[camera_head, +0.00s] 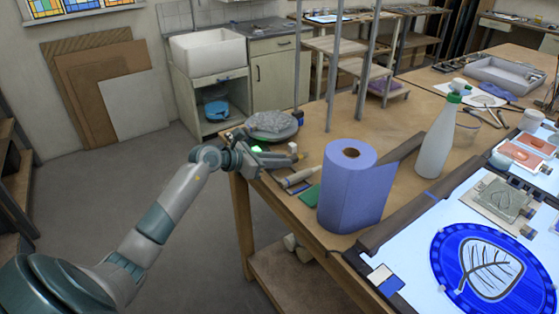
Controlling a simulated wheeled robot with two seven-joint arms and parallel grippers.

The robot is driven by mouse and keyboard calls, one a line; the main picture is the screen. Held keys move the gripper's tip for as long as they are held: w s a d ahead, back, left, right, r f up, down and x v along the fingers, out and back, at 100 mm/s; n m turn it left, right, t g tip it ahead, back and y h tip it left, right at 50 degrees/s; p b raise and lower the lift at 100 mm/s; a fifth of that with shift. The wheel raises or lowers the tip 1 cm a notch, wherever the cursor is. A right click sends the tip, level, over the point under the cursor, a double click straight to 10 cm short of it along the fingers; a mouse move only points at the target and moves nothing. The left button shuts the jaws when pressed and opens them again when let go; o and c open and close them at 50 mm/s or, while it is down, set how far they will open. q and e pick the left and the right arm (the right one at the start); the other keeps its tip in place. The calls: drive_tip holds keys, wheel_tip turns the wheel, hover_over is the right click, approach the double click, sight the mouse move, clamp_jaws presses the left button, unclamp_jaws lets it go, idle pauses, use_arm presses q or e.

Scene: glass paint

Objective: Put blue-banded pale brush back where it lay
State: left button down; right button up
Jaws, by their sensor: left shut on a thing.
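My left gripper (283,161) is over the near left corner of the wooden worktable, just left of the blue paper roll. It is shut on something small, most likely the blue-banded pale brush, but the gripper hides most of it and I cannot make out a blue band. A pale, stick-like thing (299,177) shows just below and right of the fingers; I cannot tell whether it is held or lies on the table. My right gripper is out of view.
The blue paper roll (352,190) stands close right of the gripper. A grey slab on a round stand (271,124) is behind it, and a green piece (309,197) lies below. A white spray bottle (437,142) and a lit panel (420,262) are farther right.

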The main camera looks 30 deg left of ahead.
use_arm(q)
drive_tip(key=shift+f, duration=0.35)
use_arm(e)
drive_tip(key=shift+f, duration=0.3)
use_arm(q)
drive_tip(key=c, duration=1.6)
unclamp_jaws()
drive_tip(key=shift+o, duration=0.2)
drive_tip(key=shift+s+b, duration=0.1)
drive_tip(key=shift+b, duration=0.2)
